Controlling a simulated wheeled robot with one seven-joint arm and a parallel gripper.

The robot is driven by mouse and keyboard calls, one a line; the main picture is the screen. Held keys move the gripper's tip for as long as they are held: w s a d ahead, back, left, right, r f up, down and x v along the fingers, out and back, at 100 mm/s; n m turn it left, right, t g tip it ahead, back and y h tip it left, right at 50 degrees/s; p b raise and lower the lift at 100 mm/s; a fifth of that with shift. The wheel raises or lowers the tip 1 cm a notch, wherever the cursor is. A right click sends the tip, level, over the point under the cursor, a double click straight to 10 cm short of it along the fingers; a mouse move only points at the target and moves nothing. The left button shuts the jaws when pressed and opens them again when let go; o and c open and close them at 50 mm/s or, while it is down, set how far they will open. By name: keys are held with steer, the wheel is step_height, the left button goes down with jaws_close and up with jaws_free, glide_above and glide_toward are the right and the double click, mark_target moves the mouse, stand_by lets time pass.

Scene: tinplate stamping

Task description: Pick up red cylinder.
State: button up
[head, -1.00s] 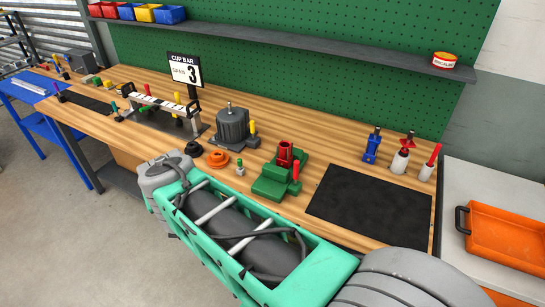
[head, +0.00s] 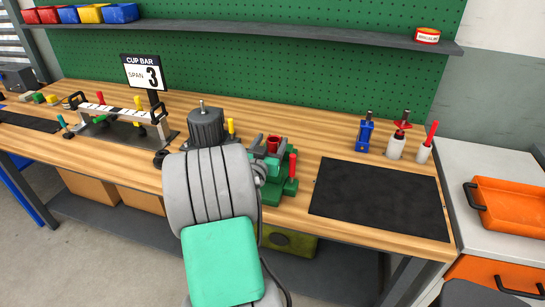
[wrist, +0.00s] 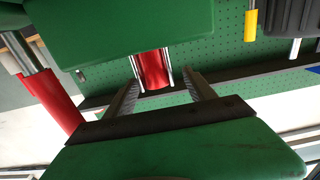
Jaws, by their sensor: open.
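The red cylinder (head: 273,143) stands in a green fixture (head: 272,192) on the wooden bench, partly hidden behind my arm. In the wrist view the red cylinder (wrist: 152,66) shows between thin metal pins, against the green fixture (wrist: 120,30). My gripper (wrist: 165,82) is open and empty. Its two fingers point at the cylinder, one to each side of it in the picture. I cannot tell how much depth is left between them, and I see no contact. In the head view my arm hides the fingers.
A red handle (head: 293,166) stands close beside the cylinder and also shows in the wrist view (wrist: 55,100). A grey motor (head: 206,126) with a yellow handle (head: 231,127) is at left. A black mat (head: 380,198) lies clear at right, with bottles and a blue tool (head: 365,134) behind.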

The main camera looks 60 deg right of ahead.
mark_target(276, 136)
steer(key=d+p, duration=0.1)
steer(key=d, duration=0.4)
steer(key=shift+w+p, duration=0.2)
steer(key=shift+p, duration=0.1)
steer(key=shift+c, duration=0.5)
jaws_close()
